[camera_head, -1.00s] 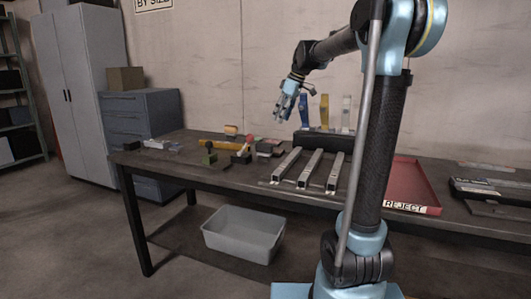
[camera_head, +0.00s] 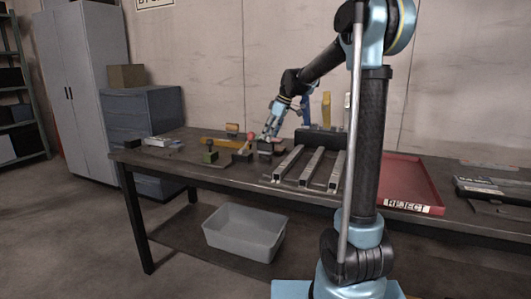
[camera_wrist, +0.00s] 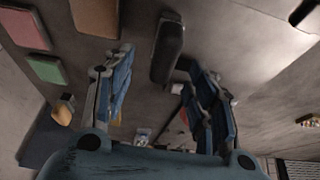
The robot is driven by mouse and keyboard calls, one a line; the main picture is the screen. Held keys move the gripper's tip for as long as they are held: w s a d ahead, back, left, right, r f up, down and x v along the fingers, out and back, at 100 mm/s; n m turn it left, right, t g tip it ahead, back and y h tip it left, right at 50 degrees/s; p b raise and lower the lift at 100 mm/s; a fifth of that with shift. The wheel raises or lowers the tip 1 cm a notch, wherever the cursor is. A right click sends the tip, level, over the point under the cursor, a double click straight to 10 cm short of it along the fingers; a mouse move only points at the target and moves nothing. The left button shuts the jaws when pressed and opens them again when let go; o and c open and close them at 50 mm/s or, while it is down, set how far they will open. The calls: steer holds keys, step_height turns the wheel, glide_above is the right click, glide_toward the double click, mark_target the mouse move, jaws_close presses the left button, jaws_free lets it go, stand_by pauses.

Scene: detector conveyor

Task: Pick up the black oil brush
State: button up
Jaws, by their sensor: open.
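My gripper (camera_head: 268,138) is open and reaches low over the cluttered middle of the table. In the wrist view my gripper (camera_wrist: 158,60) has its two blue fingers spread apart. A dark, elongated, rounded item (camera_wrist: 168,48) shows between and just beyond the fingertips. It may be the black oil brush, but I cannot be sure. No contact with either finger is clear. In the head view the fingers partly hide the small items around them, and I cannot single out the brush there.
Metal rails (camera_head: 312,166) lie just right of my gripper, with a red REJECT tray (camera_head: 422,178) further right. Brown, red and green blocks (camera_wrist: 46,70) show in the wrist view. A grey bin (camera_head: 243,230) sits below.

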mark_target(265, 143)
steer(key=shift+s+x, duration=0.1)
steer(key=shift+x, duration=1.35)
steer(key=shift+s+x, duration=0.15)
steer(key=shift+x, duration=1.3)
steer(key=c, duration=1.2)
